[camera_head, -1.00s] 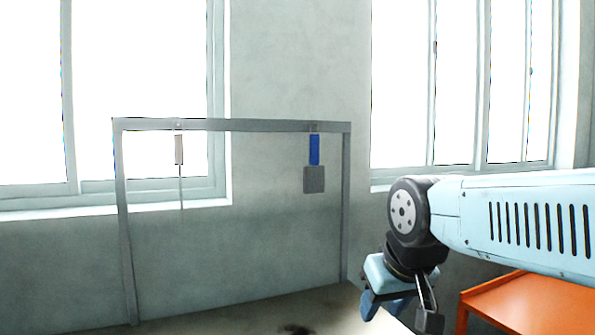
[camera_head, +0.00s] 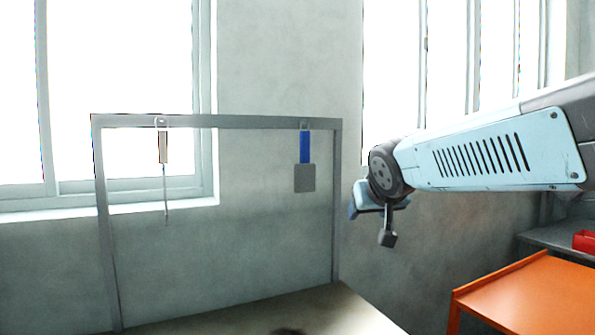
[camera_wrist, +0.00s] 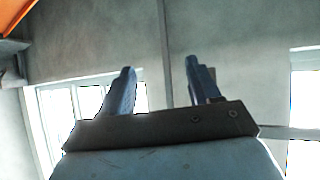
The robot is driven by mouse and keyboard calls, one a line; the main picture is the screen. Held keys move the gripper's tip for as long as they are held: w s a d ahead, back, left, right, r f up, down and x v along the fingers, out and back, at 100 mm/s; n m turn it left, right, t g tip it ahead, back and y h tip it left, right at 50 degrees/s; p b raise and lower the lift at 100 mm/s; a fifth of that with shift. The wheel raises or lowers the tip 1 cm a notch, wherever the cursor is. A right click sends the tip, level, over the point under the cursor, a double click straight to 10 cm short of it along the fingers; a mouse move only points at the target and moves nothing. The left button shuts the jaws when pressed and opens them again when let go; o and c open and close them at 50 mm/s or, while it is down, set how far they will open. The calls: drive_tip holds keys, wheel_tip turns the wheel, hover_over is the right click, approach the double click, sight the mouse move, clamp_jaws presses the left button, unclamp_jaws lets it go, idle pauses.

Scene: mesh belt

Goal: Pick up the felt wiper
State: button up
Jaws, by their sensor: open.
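A tool with a blue handle and a flat grey square pad, which looks like the felt wiper (camera_head: 305,178), hangs from the right part of a grey crossbar (camera_head: 230,122). It hangs upright, pad down. My gripper (camera_wrist: 159,68) is open, with nothing between its two blue fingers in the wrist view. In the head view my gripper (camera_head: 357,206) is to the right of the wiper and a little lower, apart from it. The wiper does not show in the wrist view.
A thin tool with a grey-brown handle (camera_head: 163,148) hangs from the bar's left part. The frame's posts (camera_head: 337,205) stand at both ends. An orange table (camera_head: 530,290) and a red bin (camera_head: 586,241) are at right. Windows and a wall lie behind.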

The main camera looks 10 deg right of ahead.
drive_tip(key=w+r+n+t+y, duration=0.1)
drive_tip(key=w+r+t, duration=0.4)
drive_tip(key=w+r, duration=0.6)
drive_tip(key=n+t+y, duration=0.2)
drive_tip(key=n+y, duration=0.1)
drive_tip(key=y, duration=0.2)
approach(306, 136)
drive_tip(key=w, duration=0.3)
drive_tip(key=w+a, duration=0.1)
drive_tip(key=w, duration=0.3)
drive_tip(key=w+a, duration=0.1)
drive_tip(key=w, duration=0.2)
drive_tip(key=shift+w+r, duration=0.1)
drive_tip(key=shift+w, duration=0.25)
drive_tip(key=c, duration=1)
drive_tip(key=shift+c, duration=0.2)
drive_tip(key=shift+r, duration=0.1)
